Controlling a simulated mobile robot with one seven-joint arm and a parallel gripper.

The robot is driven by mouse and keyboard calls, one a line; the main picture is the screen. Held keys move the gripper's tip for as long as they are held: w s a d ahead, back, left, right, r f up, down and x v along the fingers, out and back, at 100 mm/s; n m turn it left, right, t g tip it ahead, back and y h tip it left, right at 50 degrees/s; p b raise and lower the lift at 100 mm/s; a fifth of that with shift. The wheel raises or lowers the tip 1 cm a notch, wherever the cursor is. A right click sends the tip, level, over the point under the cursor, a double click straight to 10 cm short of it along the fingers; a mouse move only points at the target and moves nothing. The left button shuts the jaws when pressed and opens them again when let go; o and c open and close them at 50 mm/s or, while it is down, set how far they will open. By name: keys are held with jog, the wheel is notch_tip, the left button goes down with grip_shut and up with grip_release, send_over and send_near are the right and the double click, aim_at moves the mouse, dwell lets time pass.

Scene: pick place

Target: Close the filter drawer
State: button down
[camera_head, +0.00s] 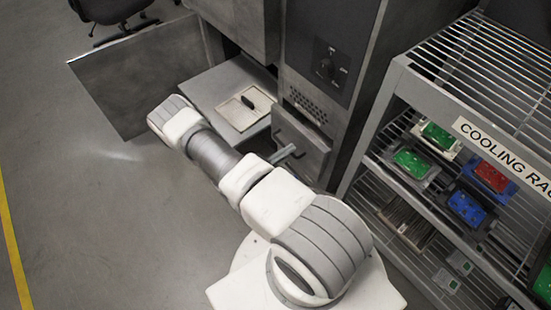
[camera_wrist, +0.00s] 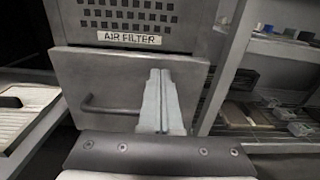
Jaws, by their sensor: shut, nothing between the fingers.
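The filter drawer (camera_wrist: 85,70) is a flat grey front with a dark bar handle (camera_wrist: 108,107), under a perforated vent with an "AIR FILTER" label (camera_wrist: 130,38). In the head view the drawer front (camera_head: 306,146) sits low on the machine and seems to stand somewhat forward of the cabinet face. My gripper (camera_wrist: 162,75) is shut and empty, its fingers together in front of the drawer, right of the handle. I cannot tell whether the tips touch the front. In the head view the fingertips (camera_head: 289,151) show beside the drawer; my arm hides the lower part.
Left of the drawer, an open compartment has a lowered door (camera_head: 140,80) and a shelf with a pale tray (camera_head: 236,112). A cooling rack (camera_head: 430,85) with green, red and blue parts stands close on the right. Open floor (camera_head: 90,200) lies to the left.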

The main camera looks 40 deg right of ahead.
aim_at(306, 137)
jog(key=shift+w+d+b, duration=0.2)
jog(key=shift+d+b, duration=0.15)
jog(key=shift+d, duration=2.3)
jog(key=d, duration=0.2)
jog(key=d+b, duration=0.1)
jog(key=d, duration=0.1)
jog(key=shift+w+d, duration=0.2)
jog(key=shift+d, duration=0.1)
jog(key=shift+d+r, duration=0.1)
jog(key=shift+d, duration=0.1)
jog(key=shift+w, duration=0.1)
jog(key=shift+a, duration=0.3)
jog(key=s+a+p, duration=0.1)
jog(key=a, duration=1.3)
jog(key=shift+s, duration=0.15)
